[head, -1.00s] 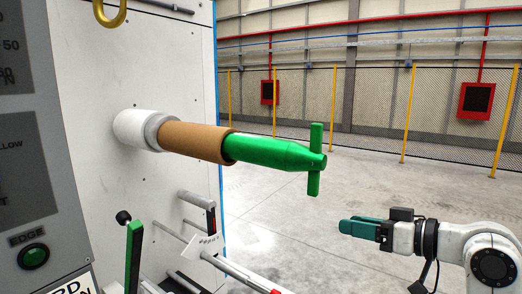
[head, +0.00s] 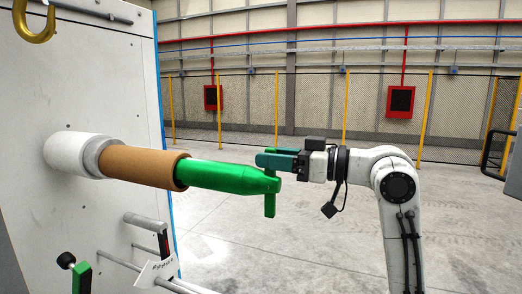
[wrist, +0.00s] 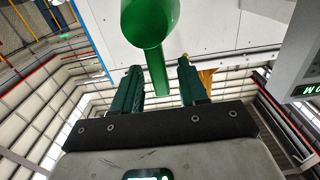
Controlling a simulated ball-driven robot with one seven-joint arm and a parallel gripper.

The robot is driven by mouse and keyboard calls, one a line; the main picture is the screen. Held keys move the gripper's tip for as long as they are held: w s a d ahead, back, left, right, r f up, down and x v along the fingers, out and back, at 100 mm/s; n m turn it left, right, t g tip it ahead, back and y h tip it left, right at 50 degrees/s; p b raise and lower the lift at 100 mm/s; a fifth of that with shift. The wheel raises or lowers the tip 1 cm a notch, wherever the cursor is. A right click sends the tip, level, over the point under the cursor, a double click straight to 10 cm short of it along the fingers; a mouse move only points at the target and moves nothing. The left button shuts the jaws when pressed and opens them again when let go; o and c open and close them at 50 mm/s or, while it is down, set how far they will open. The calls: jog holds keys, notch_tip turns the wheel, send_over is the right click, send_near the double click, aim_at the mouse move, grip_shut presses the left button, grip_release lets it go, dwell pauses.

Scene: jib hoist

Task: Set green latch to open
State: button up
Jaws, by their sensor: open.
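The green latch (head: 228,177) is a thick green rod with a thin crossbar at its tip, in line with a brown sleeve on the white panel. In the head view the crossbar (head: 270,205) stands upright. My gripper (head: 262,161) is at the crossbar's upper half, its teal fingers pointing left and partly hiding it. In the wrist view the crossbar (wrist: 157,75) shows between the two spread fingers, with a gap on each side. My gripper is open; I cannot see it touch the bar.
The brown sleeve (head: 140,165) and a white collar (head: 75,152) join the latch to the panel (head: 100,90). A yellow hook (head: 36,30) hangs at upper left. Below are a white tag (head: 157,271) and a green lever (head: 82,278). The floor at right is clear.

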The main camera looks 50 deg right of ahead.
jog(key=shift+x, duration=1.4)
grip_shut()
